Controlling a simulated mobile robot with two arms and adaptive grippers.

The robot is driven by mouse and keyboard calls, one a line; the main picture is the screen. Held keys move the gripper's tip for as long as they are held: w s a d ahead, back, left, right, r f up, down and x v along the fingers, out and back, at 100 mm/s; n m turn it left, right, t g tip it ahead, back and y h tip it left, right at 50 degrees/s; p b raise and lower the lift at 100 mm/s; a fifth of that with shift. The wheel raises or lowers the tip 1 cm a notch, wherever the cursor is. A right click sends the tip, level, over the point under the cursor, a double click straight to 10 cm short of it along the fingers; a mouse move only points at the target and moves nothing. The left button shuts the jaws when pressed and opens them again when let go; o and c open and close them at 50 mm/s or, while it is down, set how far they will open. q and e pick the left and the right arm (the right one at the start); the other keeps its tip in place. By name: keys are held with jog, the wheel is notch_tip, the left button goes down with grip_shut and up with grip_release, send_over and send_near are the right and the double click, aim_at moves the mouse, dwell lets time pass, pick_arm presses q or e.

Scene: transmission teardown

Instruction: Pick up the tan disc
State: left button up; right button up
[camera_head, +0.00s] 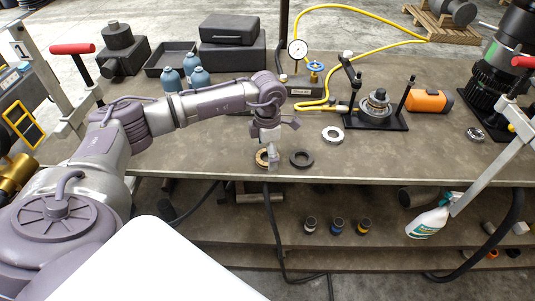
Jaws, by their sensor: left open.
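The tan disc (261,158) is a flat ring lying on the workbench near its front edge. My left gripper (271,163) points down over its right side and hides part of it. I cannot tell whether the fingers touch the disc. The left gripper is open. A dark disc (302,158) lies just to the right of the gripper. A pale metal disc (333,134) lies farther back and to the right. My right gripper is not in view.
A black fixture (376,121) with a metal part stands at the right, beside an orange cylinder (428,101). A gauge (298,48) with a yellow hose stands behind my arm. The workbench (400,160) is clear at front right.

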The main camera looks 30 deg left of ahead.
pick_arm(q)
jog(key=shift+f, duration=0.1)
jog(key=shift+c, duration=0.3)
jog(key=c, duration=1.3)
